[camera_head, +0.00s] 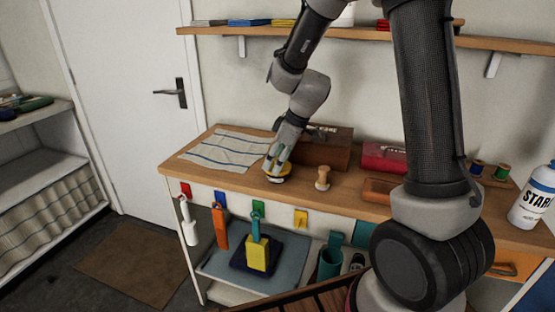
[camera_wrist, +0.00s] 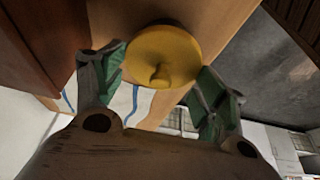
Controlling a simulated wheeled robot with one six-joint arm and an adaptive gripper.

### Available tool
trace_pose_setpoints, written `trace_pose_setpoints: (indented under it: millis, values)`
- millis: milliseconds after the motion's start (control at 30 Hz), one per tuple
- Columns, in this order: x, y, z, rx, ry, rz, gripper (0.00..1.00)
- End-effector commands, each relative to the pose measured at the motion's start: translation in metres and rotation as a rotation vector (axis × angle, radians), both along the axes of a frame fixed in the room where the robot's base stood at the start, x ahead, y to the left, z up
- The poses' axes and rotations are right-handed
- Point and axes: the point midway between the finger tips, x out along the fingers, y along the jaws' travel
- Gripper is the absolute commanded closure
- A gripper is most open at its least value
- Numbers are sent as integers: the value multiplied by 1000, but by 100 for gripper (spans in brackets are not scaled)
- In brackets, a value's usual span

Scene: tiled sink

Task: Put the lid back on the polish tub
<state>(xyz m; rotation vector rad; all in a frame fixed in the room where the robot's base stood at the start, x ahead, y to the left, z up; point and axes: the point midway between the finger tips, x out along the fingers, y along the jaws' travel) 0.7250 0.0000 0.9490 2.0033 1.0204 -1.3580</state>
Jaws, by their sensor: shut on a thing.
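A round yellow lid (camera_wrist: 170,45) with a small knob fills the space between the fingertips in the wrist view. My gripper (camera_wrist: 161,72), with green finger pads, is shut on the lid, one finger at each side. In the head view my gripper (camera_head: 277,162) points down at the bench's front edge, with the yellow lid (camera_head: 285,170) low between its fingers. A small dark and pale tub (camera_head: 277,180) shows just under the lid. Whether the lid touches the tub or is seated level cannot be told. The wrist view does not show the tub.
A wooden brush (camera_head: 322,178) stands just right of the gripper. A brown box (camera_head: 325,150) and a red box (camera_head: 384,156) stand behind. A striped cloth (camera_head: 228,149) lies to the left. Coloured tags and hanging tools line the bench front.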

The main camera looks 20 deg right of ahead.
Motion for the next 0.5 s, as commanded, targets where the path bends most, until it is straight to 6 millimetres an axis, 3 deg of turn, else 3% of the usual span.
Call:
trace_pose_setpoints:
  millis: [433, 467, 500]
  values:
    - [0, 0, 0, 0, 0, 0, 44]
    - [0, 0, 0, 0, 0, 0, 26]
    - [0, 0, 0, 0, 0, 0, 19]
